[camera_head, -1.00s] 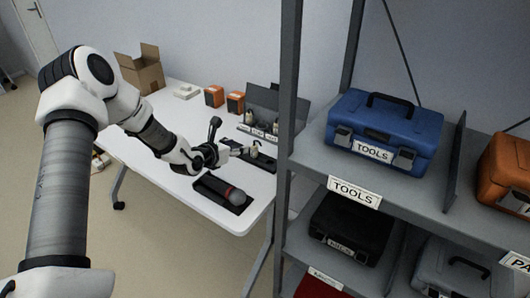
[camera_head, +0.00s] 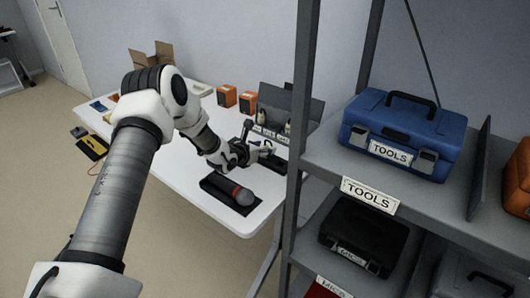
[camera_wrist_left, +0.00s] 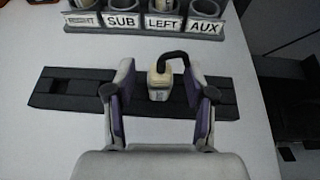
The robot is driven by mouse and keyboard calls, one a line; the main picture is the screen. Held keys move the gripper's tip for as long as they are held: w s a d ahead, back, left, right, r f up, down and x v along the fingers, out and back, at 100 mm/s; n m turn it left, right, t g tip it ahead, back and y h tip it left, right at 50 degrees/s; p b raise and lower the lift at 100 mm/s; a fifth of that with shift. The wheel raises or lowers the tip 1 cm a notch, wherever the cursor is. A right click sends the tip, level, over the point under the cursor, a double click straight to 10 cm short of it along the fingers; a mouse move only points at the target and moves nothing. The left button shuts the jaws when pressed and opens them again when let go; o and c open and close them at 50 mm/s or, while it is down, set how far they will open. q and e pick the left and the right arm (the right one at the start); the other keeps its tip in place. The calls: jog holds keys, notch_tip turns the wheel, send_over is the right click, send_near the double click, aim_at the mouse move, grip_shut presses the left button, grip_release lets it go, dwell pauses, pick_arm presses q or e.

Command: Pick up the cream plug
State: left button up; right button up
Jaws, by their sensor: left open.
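The cream plug (camera_wrist_left: 159,85) stands on a long black strip (camera_wrist_left: 65,90) in the left wrist view, with a black cable loop (camera_wrist_left: 178,56) coming from its top. My left gripper (camera_wrist_left: 160,95) is open, with one finger on each side of the plug; I cannot tell whether either finger touches it. In the head view my left gripper (camera_head: 262,150) is over the table beside the black strip, and the plug is mostly hidden there. My right gripper is not in view.
A holder labelled RIGHT, SUB, LEFT, AUX (camera_wrist_left: 146,24) stands just beyond the strip. A microphone (camera_head: 241,195) lies on a black pad in front of my gripper. A grey shelf (camera_head: 368,200) with tool cases stands to the right. Orange speakers (camera_head: 227,95) sit behind.

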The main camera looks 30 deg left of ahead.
pick_arm(q)
jog(key=shift+s+r, duration=0.1)
grip_shut()
